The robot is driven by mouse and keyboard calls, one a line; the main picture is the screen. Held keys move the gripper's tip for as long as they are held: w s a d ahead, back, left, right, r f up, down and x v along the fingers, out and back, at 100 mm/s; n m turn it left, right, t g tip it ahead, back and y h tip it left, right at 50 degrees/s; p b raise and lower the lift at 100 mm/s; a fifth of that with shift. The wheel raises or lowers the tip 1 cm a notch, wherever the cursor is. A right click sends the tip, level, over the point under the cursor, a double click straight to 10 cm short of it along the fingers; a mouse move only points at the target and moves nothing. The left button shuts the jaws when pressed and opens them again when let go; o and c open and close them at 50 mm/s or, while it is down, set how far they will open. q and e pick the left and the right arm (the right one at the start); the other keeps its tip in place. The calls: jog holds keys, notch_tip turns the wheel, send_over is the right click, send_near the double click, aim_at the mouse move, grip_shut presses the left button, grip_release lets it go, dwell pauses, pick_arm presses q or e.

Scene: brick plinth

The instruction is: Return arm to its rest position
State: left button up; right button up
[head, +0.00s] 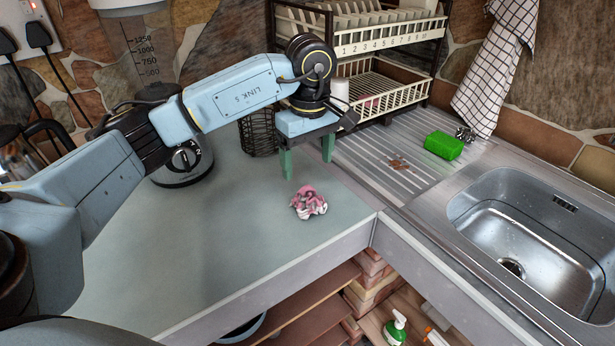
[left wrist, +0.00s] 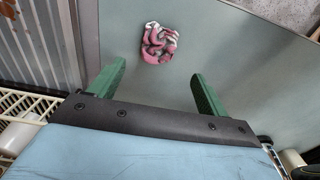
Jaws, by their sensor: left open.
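My left gripper (head: 308,167) has two green fingers and hangs above the grey-green counter, pointing down. Its fingers are spread apart with nothing between them. A crumpled pink and white cloth (head: 309,203) lies on the counter (head: 215,255) just in front of the gripper, apart from it. In the left wrist view the cloth (left wrist: 159,43) lies beyond the open fingertips (left wrist: 158,75), roughly centred between them. My left arm reaches in from the left across the counter. My right gripper is not in view.
A dish rack (head: 400,98) and a black wire basket (head: 259,135) stand behind the gripper. A blender (head: 183,163) stands under my arm at left.

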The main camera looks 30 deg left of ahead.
pick_arm(q)
jog(key=shift+r, duration=0.95)
